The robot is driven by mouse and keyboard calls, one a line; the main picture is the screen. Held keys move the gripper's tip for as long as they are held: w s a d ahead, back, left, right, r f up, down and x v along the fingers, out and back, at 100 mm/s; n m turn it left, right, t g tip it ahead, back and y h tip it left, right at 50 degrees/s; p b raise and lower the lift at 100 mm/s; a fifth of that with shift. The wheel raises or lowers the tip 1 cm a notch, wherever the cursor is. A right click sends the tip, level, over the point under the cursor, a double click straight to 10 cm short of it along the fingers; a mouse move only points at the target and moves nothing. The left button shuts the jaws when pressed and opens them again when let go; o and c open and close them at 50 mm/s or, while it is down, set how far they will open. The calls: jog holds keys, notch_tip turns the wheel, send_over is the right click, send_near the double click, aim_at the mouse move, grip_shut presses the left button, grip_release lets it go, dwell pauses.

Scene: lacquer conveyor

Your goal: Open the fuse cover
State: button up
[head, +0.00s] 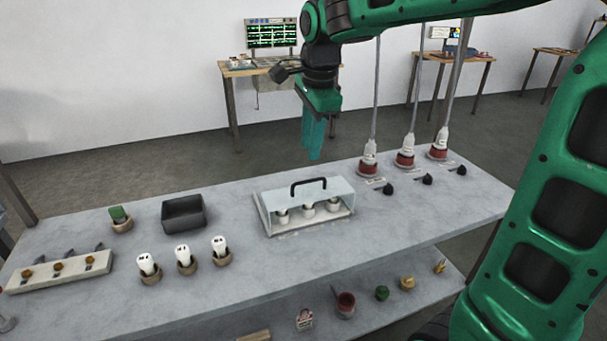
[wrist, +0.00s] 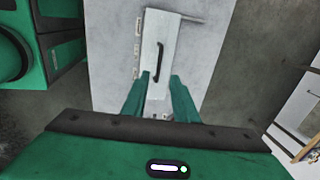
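The fuse cover (head: 325,198) is a pale, see-through box lid with a black arched handle (head: 308,186) on top. It is closed over several white fuses (head: 307,210) in the middle of the grey table. In the wrist view the cover (wrist: 152,28) and its handle (wrist: 160,62) lie just beyond my fingertips. My gripper (head: 312,155) hangs above and behind the cover, fingers pointing down, touching nothing. In the wrist view its two green fingers (wrist: 160,82) are spread apart with nothing between them.
A dark open bin (head: 183,226) and three white plugs in cups (head: 184,256) stand left of the cover. A switch strip (head: 60,270) lies at far left. Red-based connectors with rods (head: 404,158) and black knobs (head: 427,180) stand at right. A lower shelf (head: 370,310) holds small items.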

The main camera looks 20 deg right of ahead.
aim_at(307, 182)
jog(key=f, duration=0.3)
jog(key=w+f, duration=0.1)
jog(key=f, duration=0.5)
jog(key=shift+w+f, duration=0.3)
jog(key=shift+w, duration=0.1)
grip_shut()
jog(key=shift+w, duration=0.1)
dwell(0.9)
